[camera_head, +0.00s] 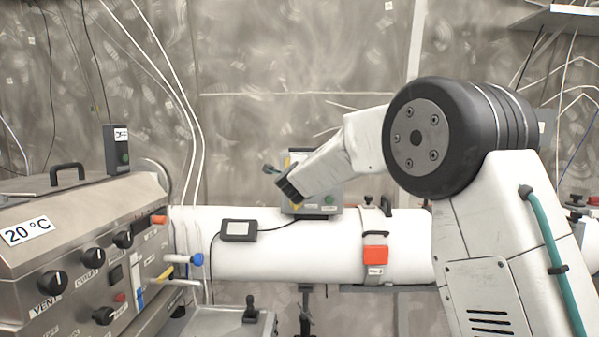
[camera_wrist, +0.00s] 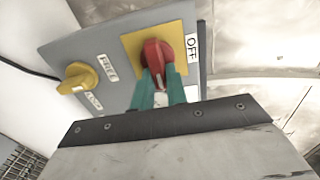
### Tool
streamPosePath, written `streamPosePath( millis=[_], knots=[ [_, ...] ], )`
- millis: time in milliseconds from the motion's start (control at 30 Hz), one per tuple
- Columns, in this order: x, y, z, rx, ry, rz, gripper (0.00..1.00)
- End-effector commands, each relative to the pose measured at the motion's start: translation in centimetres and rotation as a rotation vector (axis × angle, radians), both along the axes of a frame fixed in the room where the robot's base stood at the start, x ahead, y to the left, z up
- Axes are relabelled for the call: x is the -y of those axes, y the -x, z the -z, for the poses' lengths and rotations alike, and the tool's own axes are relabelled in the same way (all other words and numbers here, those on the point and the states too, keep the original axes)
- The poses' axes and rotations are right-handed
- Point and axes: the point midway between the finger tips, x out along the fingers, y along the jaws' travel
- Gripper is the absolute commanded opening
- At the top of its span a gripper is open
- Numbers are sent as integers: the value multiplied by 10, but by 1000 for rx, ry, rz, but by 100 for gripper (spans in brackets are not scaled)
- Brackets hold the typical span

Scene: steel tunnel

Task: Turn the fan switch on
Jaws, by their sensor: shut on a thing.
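The grey switch box (camera_head: 326,199) stands on top of the white pipe in the head view. In the wrist view its front panel (camera_wrist: 117,50) carries a red rotary switch (camera_wrist: 153,55) on a yellow plate (camera_wrist: 184,36), with an "OFF" label (camera_wrist: 192,47) on the right. My gripper (camera_wrist: 160,82) is shut on the red switch, its teal fingers on either side of the knob. In the head view my wrist hides most of the contact. I cannot tell from a label whether this is the fan switch.
A yellow knob (camera_wrist: 78,77) sits left of the red switch, beside a "FREE" label (camera_wrist: 108,67). A steel control panel (camera_head: 70,255) with black knobs stands at left. The white pipe (camera_head: 300,262) bears a small black box (camera_head: 239,230) and an orange-red tag (camera_head: 375,255).

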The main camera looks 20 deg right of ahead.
Motion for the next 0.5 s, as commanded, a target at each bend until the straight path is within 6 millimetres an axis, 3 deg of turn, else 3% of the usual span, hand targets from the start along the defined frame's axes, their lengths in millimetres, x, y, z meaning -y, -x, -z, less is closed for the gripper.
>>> streamPosePath(
  millis=[267,300,367,500],
  knots=[
    [0,0,2,-2,-3,1,0],
    [0,0,2,-2,-3,1,17],
    [0,0,1,-3,-2,1,34],
    [0,0,1,-2,-2,0,36]
  ],
)
